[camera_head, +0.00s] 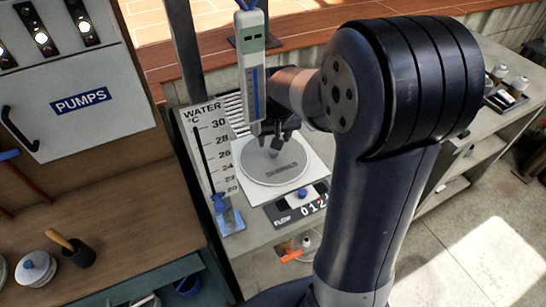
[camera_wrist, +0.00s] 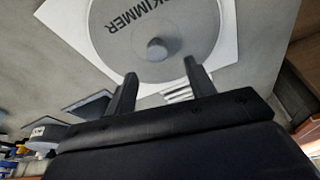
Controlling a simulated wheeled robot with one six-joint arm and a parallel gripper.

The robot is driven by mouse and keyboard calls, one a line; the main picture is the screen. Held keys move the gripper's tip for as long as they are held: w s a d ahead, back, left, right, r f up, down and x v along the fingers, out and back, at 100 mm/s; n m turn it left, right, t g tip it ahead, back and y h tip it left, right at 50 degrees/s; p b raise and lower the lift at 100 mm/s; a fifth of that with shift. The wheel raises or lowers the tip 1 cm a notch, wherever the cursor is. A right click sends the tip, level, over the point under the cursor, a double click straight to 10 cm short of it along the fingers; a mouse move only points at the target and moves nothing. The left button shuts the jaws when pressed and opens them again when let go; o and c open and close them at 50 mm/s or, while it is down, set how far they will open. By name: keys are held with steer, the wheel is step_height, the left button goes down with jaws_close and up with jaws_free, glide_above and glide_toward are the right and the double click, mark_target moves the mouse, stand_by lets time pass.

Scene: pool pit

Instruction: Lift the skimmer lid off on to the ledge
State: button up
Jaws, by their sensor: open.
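The skimmer lid (camera_head: 273,170) is a round pale grey disc with a dark label, lying on a white square plate (camera_head: 318,167) on the concrete ledge (camera_head: 262,235). In the wrist view the lid (camera_wrist: 185,22) reads SKIMMER, with a small round grey knob (camera_wrist: 157,48) at its middle. My gripper (camera_head: 274,143) is above the lid near the knob, which my arm and fingers partly hide in the head view. In the wrist view my gripper (camera_wrist: 160,78) is open, its two fingers apart and the knob showing beyond the gap between them. Nothing is between the fingers.
A WATER °C scale board (camera_head: 210,150) and a hanging thermometer-like gauge (camera_head: 252,75) stand close left of the lid. A FLOW counter (camera_head: 300,203) sits in front. The PUMPS panel (camera_head: 80,101) is at left. Small bottles (camera_head: 508,82) stand at right.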

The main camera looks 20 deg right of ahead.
mark_target(274, 151)
steer(key=x, duration=0.5)
steer(key=shift+s+d+p, duration=0.1)
steer(key=shift+s+p, duration=0.2)
steer(key=shift+p, duration=0.05)
jaws_close()
stand_by(0.3)
